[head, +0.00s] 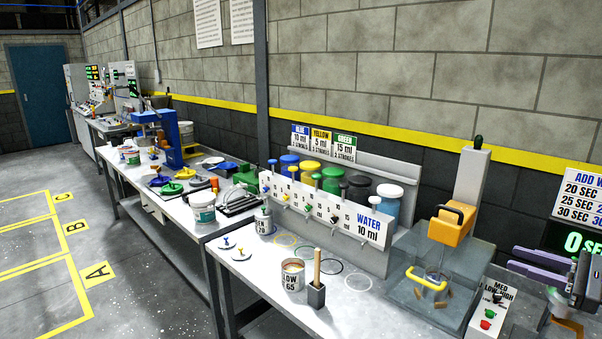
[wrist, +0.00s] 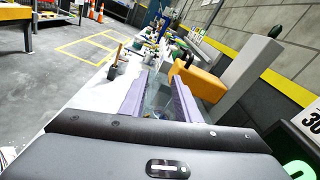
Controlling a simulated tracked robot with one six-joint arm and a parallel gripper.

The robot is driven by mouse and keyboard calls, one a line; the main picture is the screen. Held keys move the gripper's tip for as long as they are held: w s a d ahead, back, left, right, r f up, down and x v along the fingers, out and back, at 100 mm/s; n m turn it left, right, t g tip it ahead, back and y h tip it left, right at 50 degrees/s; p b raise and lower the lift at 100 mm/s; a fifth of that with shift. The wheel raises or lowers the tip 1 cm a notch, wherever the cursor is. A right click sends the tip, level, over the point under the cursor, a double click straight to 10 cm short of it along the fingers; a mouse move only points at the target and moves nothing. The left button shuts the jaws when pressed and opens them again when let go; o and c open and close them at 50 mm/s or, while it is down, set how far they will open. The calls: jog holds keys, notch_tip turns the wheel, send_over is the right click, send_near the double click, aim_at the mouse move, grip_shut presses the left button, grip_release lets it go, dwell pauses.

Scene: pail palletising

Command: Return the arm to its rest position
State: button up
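My gripper (head: 512,268) shows at the right edge of the head view, its two purple fingers pointing left, beside the mixer station. In the wrist view my gripper (wrist: 160,92) has its fingers apart with nothing between them, so it is open and empty. Part of my arm is cut off by the right edge of the head view.
The mixer with its orange head (head: 452,225) and clear guard (head: 408,285) stands close left of my gripper. A button box (head: 487,315) is below. A dispenser rack (head: 325,212) and a LOW 65 pail (head: 293,274) are further left. Open floor lies far left.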

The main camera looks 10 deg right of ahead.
notch_tip(320, 180, down, 8)
jog(key=s+a+n+g+h, duration=0.1)
jog(key=s+a+g+h, duration=0.1)
jog(key=g, duration=0.1)
jog(key=s+a+f+n+g+h, duration=0.1)
jog(key=s+a+f+n+g, duration=0.15)
jog(key=a, duration=0.35)
jog(key=s+a+f+n+g+h, duration=0.1)
jog(key=a+f+n+g, duration=0.2)
jog(key=a, duration=0.4)
jog(key=s+a+r+n+h, duration=0.2)
jog(key=a+n, duration=0.4)
jog(key=a, duration=0.3)
jog(key=s+a+r+n+h, duration=0.2)
jog(key=s+a+n, duration=0.3)
jog(key=a, duration=0.5)
jog(key=s+a+r+n+h, duration=0.2)
jog(key=s+a+r+n, duration=0.2)
jog(key=a+n, duration=0.4)
jog(key=shift+s+a+r, duration=0.3)
jog(key=shift+s+a, duration=0.05)
jog(key=shift+a, duration=0.6)
